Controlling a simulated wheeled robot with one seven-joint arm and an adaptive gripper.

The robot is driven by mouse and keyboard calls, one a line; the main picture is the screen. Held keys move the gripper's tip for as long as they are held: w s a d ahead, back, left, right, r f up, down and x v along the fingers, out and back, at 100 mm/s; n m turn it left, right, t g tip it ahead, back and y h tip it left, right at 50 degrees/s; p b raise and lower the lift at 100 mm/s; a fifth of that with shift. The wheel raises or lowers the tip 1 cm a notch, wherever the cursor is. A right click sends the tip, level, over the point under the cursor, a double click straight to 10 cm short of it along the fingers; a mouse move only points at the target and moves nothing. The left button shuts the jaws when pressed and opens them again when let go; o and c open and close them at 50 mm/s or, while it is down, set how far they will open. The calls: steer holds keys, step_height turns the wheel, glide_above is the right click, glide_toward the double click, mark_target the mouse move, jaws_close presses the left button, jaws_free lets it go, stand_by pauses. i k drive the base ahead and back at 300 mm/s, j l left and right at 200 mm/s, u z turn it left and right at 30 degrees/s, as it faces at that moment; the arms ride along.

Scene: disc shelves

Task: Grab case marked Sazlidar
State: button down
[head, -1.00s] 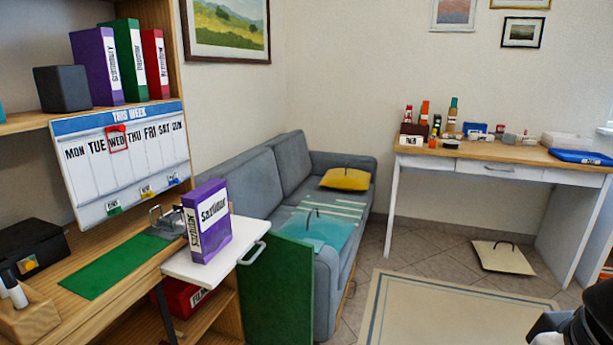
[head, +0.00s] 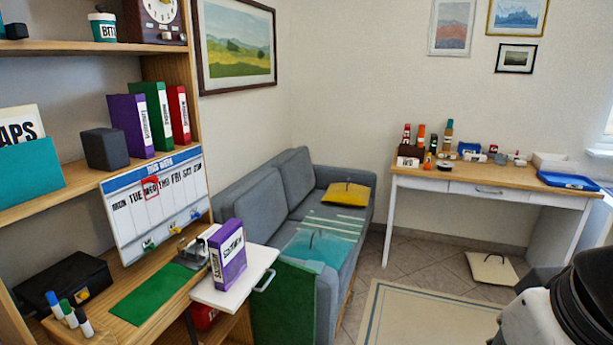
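A purple case (head: 228,255) with a white label stands upright on a small white pull-out board at the desk's right end. Its label reads like "Sazlidar", though it is slightly blurred now. Another purple case (head: 130,124) stands on the shelf above, beside a green case (head: 157,115) and a red case (head: 178,113); their labels are too small to read surely. My gripper is not clearly visible; only a white and black part of my own body shows at the lower right, well apart from the cases.
The white board (head: 263,262) has a handle at its right. A green panel (head: 284,305) stands beside it, before the grey sofa (head: 235,207). A weekly calendar board (head: 155,207) leans behind the desk.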

mark_target(227, 250)
steer(key=i+l+u, duration=0.15)
steer(key=i, duration=0.4)
steer(key=i+l+u, duration=0.2)
steer(key=i, duration=0.3)
steer(key=i+l+u, duration=0.15)
steer(key=i, duration=0.35)
steer(key=i+l+u, duration=0.2)
steer(key=i+l, duration=0.25)
